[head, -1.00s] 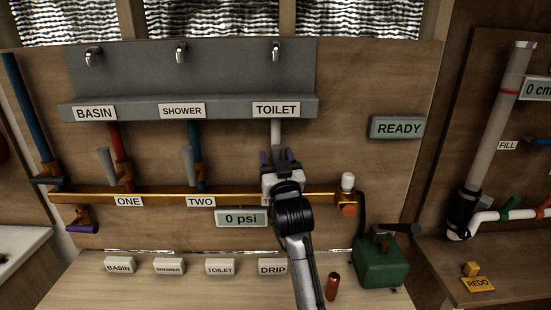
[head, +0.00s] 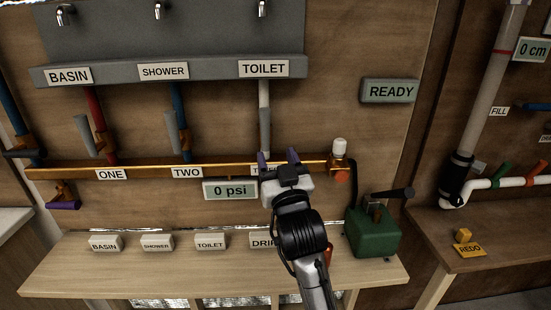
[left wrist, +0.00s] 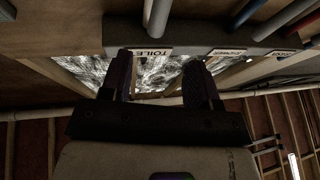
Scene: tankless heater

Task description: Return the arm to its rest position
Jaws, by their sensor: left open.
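My left gripper (head: 279,160) is in the head view, in front of the brass manifold pipe (head: 215,171) below the TOILET label (head: 263,69). Its jaws are open, and I see nothing held between them. It partly hides the third label on the pipe and the lower end of the white toilet pipe (head: 264,110). In the left wrist view, the two dark fingers (left wrist: 156,82) stand apart, with the TOILET label (left wrist: 153,51) beyond them. My right gripper is not in view.
A green pump box (head: 374,232) with a dark handle stands on the bench (head: 75,270) right of my arm. Small labelled blocks, such as the BASIN block (head: 105,242), line the bench. A 0 psi display (head: 230,190) is left of the gripper. A READY sign (head: 390,91) is at right.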

